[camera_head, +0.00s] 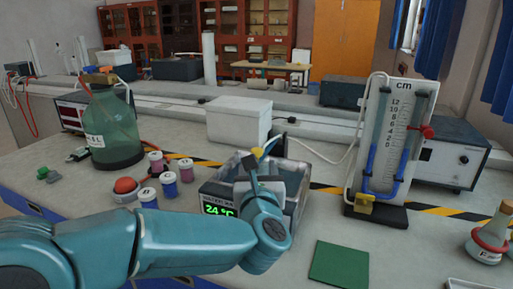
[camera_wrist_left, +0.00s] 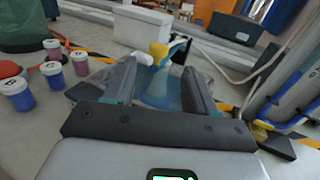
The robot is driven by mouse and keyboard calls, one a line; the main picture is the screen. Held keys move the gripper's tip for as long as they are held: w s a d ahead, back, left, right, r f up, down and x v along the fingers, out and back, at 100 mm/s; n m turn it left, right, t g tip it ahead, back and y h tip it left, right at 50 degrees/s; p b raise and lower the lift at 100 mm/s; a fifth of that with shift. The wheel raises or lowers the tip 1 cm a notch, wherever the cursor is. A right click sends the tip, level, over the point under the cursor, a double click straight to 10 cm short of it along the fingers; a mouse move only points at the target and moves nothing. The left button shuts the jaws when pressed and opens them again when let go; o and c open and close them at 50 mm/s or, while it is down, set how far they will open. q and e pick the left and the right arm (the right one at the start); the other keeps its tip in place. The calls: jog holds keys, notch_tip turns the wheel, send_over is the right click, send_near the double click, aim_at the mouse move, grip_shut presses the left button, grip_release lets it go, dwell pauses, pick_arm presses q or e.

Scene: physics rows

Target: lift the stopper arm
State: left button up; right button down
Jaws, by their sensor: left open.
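A clear-walled tank (camera_head: 293,180) with a green 24 °C display stands mid-bench, partly hidden behind my left arm. A small yellow-topped part (camera_head: 257,152) with a thin yellow strip rises at it; I cannot tell for sure that this is the stopper arm. In the left wrist view the yellow top (camera_wrist_left: 158,50) sits on a pale blue body, with a dark bar beside it. My left gripper (camera_wrist_left: 160,82) is open, its two fingers to either side of that body in the picture. Contact cannot be told. In the head view my gripper (camera_head: 262,180) is over the tank.
Several small lidded jars (camera_head: 169,184) and a green bottle (camera_head: 115,130) stand left of the tank. A white box (camera_head: 238,121) is behind it. A manometer board (camera_head: 392,130) with a tube stands right. A green mat (camera_head: 339,264) lies in front.

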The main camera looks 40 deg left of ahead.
aim_at(257, 152)
pick_arm(q)
jog(key=p+x, duration=0.1)
jog(key=x, duration=0.9)
